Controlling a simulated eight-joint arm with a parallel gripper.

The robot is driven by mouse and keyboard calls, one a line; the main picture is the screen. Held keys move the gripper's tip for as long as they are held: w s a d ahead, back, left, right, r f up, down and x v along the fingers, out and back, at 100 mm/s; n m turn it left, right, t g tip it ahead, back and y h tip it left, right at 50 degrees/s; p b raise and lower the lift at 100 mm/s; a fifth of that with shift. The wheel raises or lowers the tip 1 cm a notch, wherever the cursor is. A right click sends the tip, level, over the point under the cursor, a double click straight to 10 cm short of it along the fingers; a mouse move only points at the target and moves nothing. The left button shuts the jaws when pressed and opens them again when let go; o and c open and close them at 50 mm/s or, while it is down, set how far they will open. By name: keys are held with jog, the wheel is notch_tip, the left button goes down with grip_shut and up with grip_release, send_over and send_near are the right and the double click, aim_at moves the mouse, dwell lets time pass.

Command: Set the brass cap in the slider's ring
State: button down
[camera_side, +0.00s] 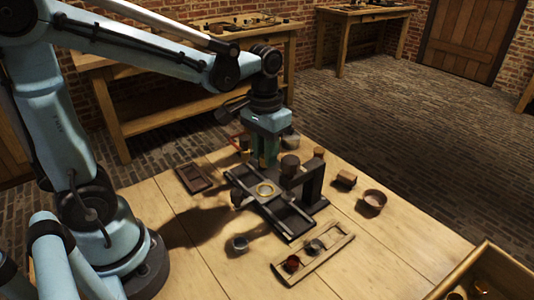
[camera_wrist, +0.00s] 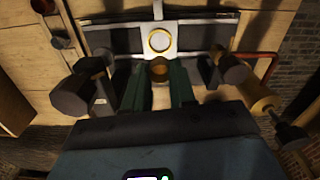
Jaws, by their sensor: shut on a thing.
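The slider's ring (camera_side: 265,190) is a brass-coloured ring on a pale plate in the dark slider frame (camera_side: 297,228). It also shows in the wrist view (camera_wrist: 160,40), with a pale centre. My gripper (camera_side: 264,164) points down at the back side of the frame, behind the ring. In the wrist view my gripper (camera_wrist: 160,77) has its two greenish fingers shut on the brass cap (camera_wrist: 160,71), whose round end shows between the tips. The cap is apart from the ring in the picture, just below it. In the side view the cap is hidden or too small to make out.
A dark upright (camera_side: 313,182) and a dark knob (camera_side: 290,165) stand close right of my gripper. A wooden tray (camera_side: 336,250) with small jars lies in front. A brown bowl (camera_side: 374,199) and a wooden block (camera_side: 346,179) stand right. A grey cup (camera_side: 239,244) stands front left.

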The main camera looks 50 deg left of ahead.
aim_at(265, 191)
jog(key=shift+f, duration=3.3)
jog(key=shift+f, duration=0.55)
jog(key=c, duration=1.2)
grip_release()
jog(key=shift+r, duration=5.45)
jog(key=shift+s, duration=0.15)
jog(key=s+t, duration=0.1)
jog(key=t, duration=0.1)
jog(key=s+m+t, duration=0.1)
jog(key=t, duration=0.1)
jog(key=s+t, duration=0.2)
jog(key=t, duration=0.1)
jog(key=shift+d+f+m, duration=0.15)
jog(key=shift+d+m, duration=0.1)
jog(key=shift+m, duration=0.05)
